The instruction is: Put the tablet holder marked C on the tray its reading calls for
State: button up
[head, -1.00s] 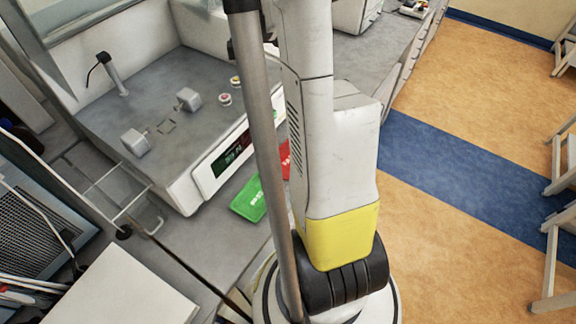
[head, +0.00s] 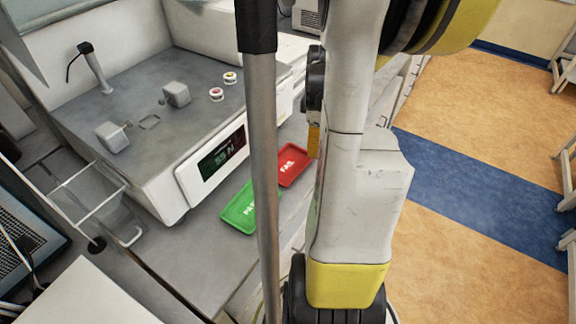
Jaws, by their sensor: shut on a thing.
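The tester (head: 95,175) is a grey and white machine on the bench at left. Its front display (head: 222,160) shows green digits that look like "55 N", but I cannot be sure. My gripper is not clearly visible; my arm blocks that area. No holder marked C can be made out.
A wire rack (head: 90,195) and a dark device (head: 28,238) are at left. My arm and a grey pole cover the centre. The floor at right is open, with white stools at its edge.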

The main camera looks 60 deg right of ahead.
jog(key=b, duration=0.2)
send_over(288, 166)
notch_tip(288, 166, down, 5)
jog(key=shift+f, duration=0.15)
jog(key=shift+f+b, duration=1.05)
jog(key=shift+f, duration=0.8)
jog(key=shift+f, duration=0.1)
jog(key=shift+f, duration=0.15)
jog(key=o, duration=1.1)
jog(key=shift+c, duration=0.2)
jog(key=shift+r, duration=0.2)
